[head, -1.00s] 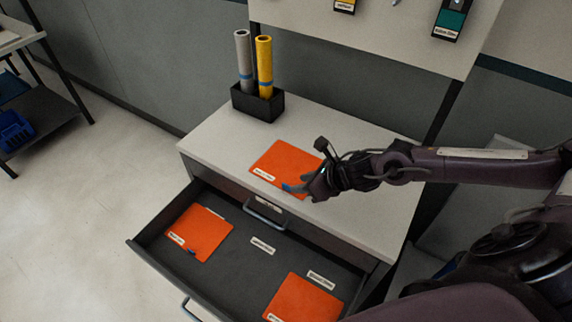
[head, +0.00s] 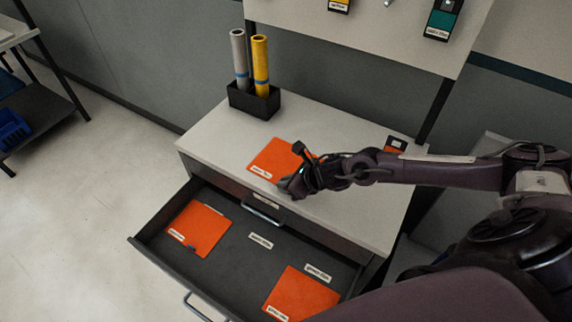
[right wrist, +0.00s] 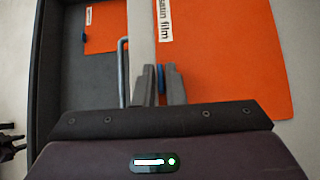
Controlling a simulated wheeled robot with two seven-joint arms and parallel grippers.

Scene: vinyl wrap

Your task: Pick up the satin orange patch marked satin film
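The satin orange patch (head: 272,157) lies on the light cabinet top near its front edge. In the right wrist view the patch (right wrist: 235,55) carries a white label that reads "film", with a blurred word before it. A small blue tab (right wrist: 161,78) sits at its edge. My right gripper (head: 286,187) is at the patch's front right corner. In the right wrist view the fingers of my right gripper (right wrist: 160,85) are close together with the blue tab between them, and appear shut on it. The patch looks flat, not visibly raised. My left gripper is not in view.
Below is an open drawer (head: 235,262) with two other orange patches, one at left (head: 200,228) and one at right (head: 300,295), and white labels. A black holder (head: 253,103) with grey and yellow rolls stands at the back left. A small black-and-orange item (head: 396,146) lies behind my arm.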

